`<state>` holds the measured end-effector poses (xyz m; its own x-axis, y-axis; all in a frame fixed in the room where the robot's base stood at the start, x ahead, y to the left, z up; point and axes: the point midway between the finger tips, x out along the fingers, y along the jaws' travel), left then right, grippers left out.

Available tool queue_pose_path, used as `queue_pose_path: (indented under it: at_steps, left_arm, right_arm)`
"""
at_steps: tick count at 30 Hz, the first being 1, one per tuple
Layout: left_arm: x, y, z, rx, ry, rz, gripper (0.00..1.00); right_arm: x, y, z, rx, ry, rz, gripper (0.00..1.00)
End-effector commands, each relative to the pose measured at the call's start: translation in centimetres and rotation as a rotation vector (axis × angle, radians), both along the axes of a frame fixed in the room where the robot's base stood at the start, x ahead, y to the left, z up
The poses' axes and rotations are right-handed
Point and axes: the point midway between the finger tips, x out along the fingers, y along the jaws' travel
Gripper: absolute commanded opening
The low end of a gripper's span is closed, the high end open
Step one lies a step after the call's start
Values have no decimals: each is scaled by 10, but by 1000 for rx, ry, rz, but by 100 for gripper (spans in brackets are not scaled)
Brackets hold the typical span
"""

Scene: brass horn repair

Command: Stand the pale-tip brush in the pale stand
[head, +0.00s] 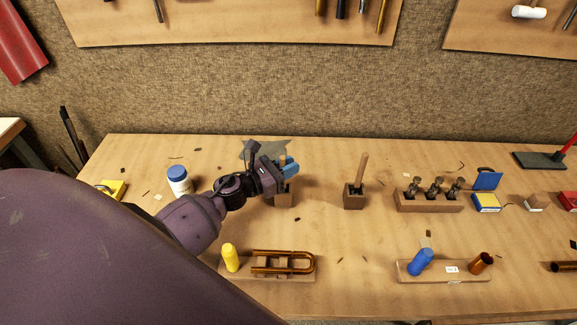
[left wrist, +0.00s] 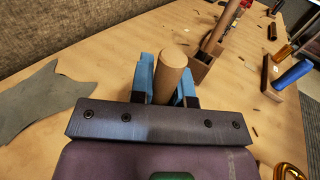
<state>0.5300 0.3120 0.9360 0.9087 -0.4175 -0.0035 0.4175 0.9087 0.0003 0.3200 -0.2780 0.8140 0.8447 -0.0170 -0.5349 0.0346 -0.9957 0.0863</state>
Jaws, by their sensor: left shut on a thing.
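My left gripper (head: 288,168) has blue fingers and is shut on a brush by its wooden handle; the handle's round end (left wrist: 174,62) stands up between the fingers in the left wrist view. The brush's tip is hidden, so I cannot tell its colour. A small light-brown stand (head: 284,200) shows directly below the gripper in the head view, partly covered by it. I cannot tell whether the brush's lower end is inside it. To its right, a darker block stand (head: 354,199) holds another wooden-handled brush (head: 361,170), leaning slightly. My right gripper is not in view.
A white jar with a blue lid (head: 178,181) stands left of the gripper. A grey cloth-like piece (left wrist: 40,100) lies behind it. A wooden rack (head: 430,202) is right of the darker stand. A board with a copper slide (head: 285,262) lies in front.

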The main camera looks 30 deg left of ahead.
Motion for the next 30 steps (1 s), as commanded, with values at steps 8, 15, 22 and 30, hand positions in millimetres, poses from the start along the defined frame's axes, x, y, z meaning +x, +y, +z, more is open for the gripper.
queue_pose_path:
  at_steps: [8, 15, 22, 30]
  left_arm:
    - [0, 0, -2, 0, 0, 0, 38]
    - [0, 0, -2, 0, 0, 0, 42]
    - [-5, 2, 0, 1, 2, 1, 42]
    - [-49, 23, -3, 1, 4, 2, 42]
  right_arm:
    - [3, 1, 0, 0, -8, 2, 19]
    - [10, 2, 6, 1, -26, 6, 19]
    - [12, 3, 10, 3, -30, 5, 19]
    - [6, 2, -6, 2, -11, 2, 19]
